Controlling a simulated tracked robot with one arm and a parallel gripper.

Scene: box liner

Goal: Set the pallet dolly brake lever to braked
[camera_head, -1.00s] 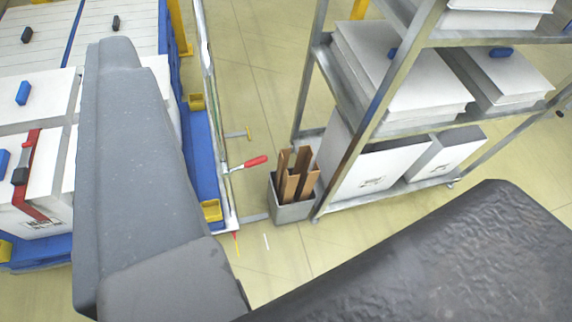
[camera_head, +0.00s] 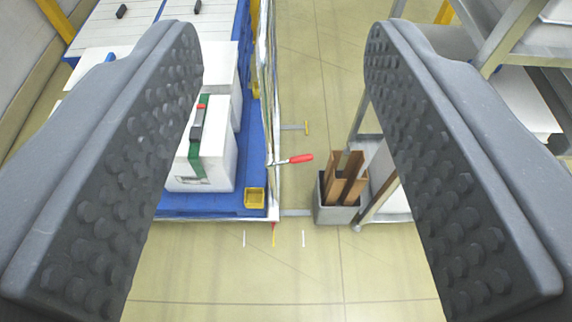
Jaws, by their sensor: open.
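The pallet dolly with its blue deck (camera_head: 205,205) stands left of centre, carrying white boxes. A lever with a red grip (camera_head: 300,159) sticks out to the right from the dolly's right edge, roughly level. I take it for the brake lever, but I see no marking that tells its setting. My gripper (camera_head: 285,45) is open and empty, with its two dark studded fingers at the left and right of the view. The lever shows in the gap between them, farther off and touched by neither. The left finger hides part of the boxes.
A grey bin (camera_head: 338,214) with brown boards stands right of the lever, close to a metal shelf rack (camera_head: 500,40). A yellow-tipped bar (camera_head: 296,127) juts out behind the lever. A yellow corner block (camera_head: 255,198) sits on the deck. The floor in front is clear.

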